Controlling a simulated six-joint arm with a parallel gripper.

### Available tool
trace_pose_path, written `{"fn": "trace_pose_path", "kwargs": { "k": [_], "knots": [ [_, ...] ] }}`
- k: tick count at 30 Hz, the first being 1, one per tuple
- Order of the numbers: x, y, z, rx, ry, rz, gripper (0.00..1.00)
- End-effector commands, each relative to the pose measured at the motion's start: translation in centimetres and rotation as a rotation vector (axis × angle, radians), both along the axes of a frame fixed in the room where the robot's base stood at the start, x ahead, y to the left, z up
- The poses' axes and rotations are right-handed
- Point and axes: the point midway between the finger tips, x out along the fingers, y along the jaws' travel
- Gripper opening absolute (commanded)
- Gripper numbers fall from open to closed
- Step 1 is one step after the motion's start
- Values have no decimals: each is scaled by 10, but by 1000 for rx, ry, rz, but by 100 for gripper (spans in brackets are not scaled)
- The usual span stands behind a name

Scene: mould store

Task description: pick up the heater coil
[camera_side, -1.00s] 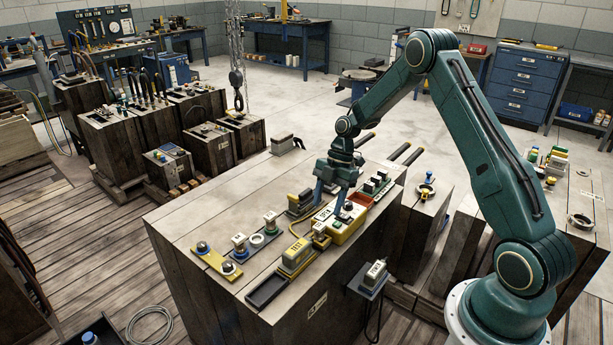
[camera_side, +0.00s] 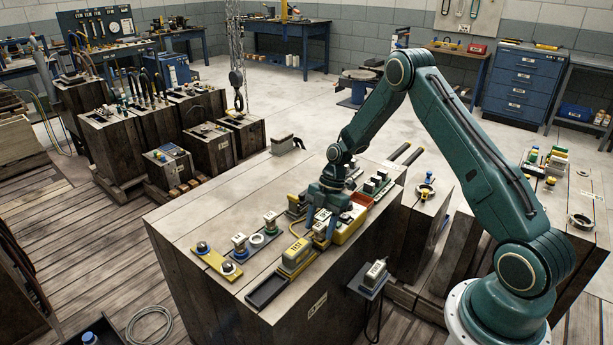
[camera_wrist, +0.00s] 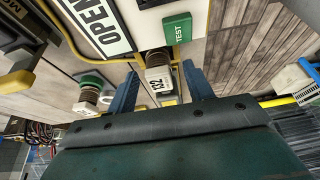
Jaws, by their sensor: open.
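In the wrist view a small part with a brown ribbed, coil-like body and a white block marked 132 (camera_wrist: 158,80) sits between the two blue fingers of my gripper (camera_wrist: 160,72). I take it to be the heater coil, though I cannot be sure. The fingers stand apart on either side of it, and I cannot tell if they touch it. In the side view my gripper (camera_side: 320,230) is low over the bench top, beside the yellow box (camera_side: 350,226); its body hides the part there.
A second ribbed part with a green top (camera_wrist: 90,82) stands to the left. A yellow unit (camera_side: 296,254) and black tray (camera_side: 267,290) are nearby on the bench.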

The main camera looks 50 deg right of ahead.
Motion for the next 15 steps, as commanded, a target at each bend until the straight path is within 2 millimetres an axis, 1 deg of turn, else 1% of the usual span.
{"fn": "trace_pose_path", "kwargs": {
  "k": [1,4,15],
  "knots": [
    [0,2,-4,1,1,1,52],
    [0,4,-9,0,0,1,52],
    [0,4,-9,-1,-1,0,52]
  ]
}}
